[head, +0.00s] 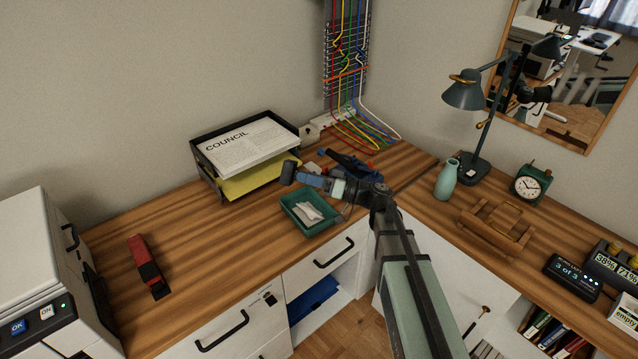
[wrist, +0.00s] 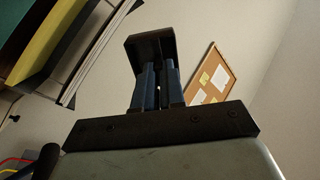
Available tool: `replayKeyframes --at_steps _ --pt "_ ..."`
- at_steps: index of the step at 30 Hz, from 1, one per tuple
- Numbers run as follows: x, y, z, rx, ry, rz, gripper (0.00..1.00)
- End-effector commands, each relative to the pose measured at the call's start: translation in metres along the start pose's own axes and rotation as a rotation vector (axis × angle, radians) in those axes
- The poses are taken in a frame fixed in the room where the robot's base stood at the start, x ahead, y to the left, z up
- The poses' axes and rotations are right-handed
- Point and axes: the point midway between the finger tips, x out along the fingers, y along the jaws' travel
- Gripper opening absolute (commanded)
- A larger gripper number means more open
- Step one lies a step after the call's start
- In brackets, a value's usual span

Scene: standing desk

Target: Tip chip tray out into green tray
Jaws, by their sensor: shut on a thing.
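My gripper (head: 308,180) has blue fingers and is shut on a small dark tray (head: 289,172), which I take to be the chip tray. In the wrist view the fingers (wrist: 158,88) hold the dark tray (wrist: 150,47) at their tips. The tray is held up in the air and looks tilted; I cannot see its inside or any chips. The green tray (head: 293,218) stands on the desk, just below and in front of the gripper in the head view. White paper-like pieces (head: 310,212) lie in the green tray.
A black letter tray (head: 207,172) with papers stands behind and left of the gripper. A tape roll (head: 310,132) and coloured cables (head: 365,128) are at the back. A red stapler (head: 146,265) lies at left. The desk between stapler and green tray is clear.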

Motion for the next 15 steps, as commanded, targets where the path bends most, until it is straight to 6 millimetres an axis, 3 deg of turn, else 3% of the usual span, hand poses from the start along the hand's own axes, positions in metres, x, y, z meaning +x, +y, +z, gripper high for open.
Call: replayKeyframes --at_steps 15 --pt "0.074 -0.060 -0.057 0.001 -0.247 0.010 0.00"
